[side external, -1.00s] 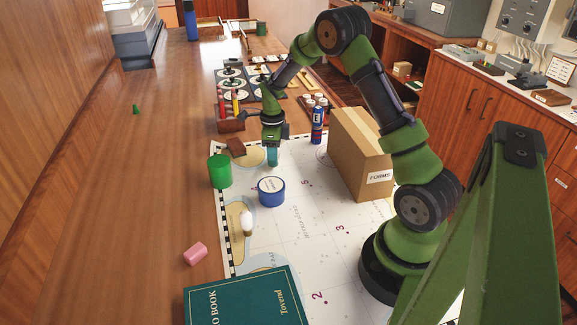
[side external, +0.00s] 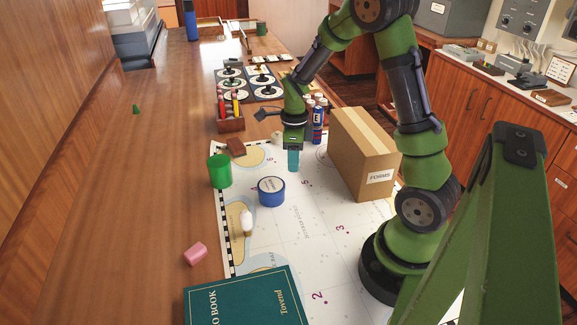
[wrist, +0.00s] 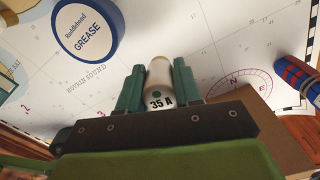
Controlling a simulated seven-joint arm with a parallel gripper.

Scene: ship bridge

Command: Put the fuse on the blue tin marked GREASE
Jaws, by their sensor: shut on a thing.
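The fuse (wrist: 159,75), a pale cylinder with a white end marked 35 A, is held between the teal fingers of my gripper (wrist: 158,80) in the wrist view. In the side view my gripper (side external: 293,168) points down over the chart, and the fuse cannot be made out there. The blue tin (side external: 271,191) stands on the chart, nearer the camera and left of my gripper. Its white lid marked GREASE shows at the upper left of the wrist view (wrist: 87,32). The lid looks bare, and the fuse is apart from it.
A green cylinder (side external: 220,171) and a white bulb-shaped thing (side external: 247,222) are left of the tin. A green book (side external: 243,298) lies in front. The chart's middle is clear.

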